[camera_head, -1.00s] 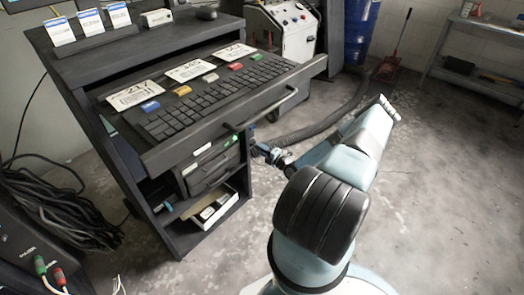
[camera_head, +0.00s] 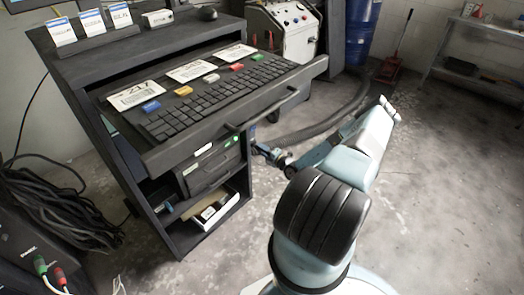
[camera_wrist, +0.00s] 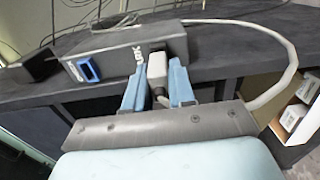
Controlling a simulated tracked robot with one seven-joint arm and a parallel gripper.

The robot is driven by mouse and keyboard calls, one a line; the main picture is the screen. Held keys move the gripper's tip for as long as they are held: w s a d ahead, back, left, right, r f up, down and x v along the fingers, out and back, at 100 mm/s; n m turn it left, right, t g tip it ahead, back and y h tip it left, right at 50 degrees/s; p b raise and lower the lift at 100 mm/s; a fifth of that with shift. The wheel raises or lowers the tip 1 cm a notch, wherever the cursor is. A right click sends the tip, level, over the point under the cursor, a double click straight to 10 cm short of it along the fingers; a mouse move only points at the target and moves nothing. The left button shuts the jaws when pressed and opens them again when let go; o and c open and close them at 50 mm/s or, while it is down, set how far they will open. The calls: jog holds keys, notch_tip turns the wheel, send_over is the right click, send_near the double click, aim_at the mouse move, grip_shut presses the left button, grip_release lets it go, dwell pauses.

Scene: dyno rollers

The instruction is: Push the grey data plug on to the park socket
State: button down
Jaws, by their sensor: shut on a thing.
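The grey data plug (camera_wrist: 157,67) is in the wrist view, between the two blue fingers of my gripper (camera_wrist: 159,78). The fingers are shut on its sides. A blue-framed socket (camera_wrist: 88,70) shows on the box's left part, apart from the plug. Its lettering is too blurred to read. In the head view my gripper (camera_head: 262,149) is by the cabinet's right side, small and partly hidden.
The cabinet (camera_head: 190,238) has a pulled-out keyboard drawer (camera_head: 225,126) above my gripper. White boxes (camera_wrist: 294,117) sit on a shelf at the right in the wrist view. Black cables (camera_head: 62,212) lie at the left. The floor (camera_head: 440,200) to the right is clear.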

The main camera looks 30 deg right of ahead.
jog(key=shift+w+a, duration=0.2)
jog(key=shift+w, duration=0.4)
dwell(0.3)
jog(key=c, duration=0.9)
grip_release()
jog(key=shift+o, duration=0.2)
jog(key=v, duration=1.3)
jog(key=shift+s, duration=0.4)
jog(key=shift+s+d, duration=0.1)
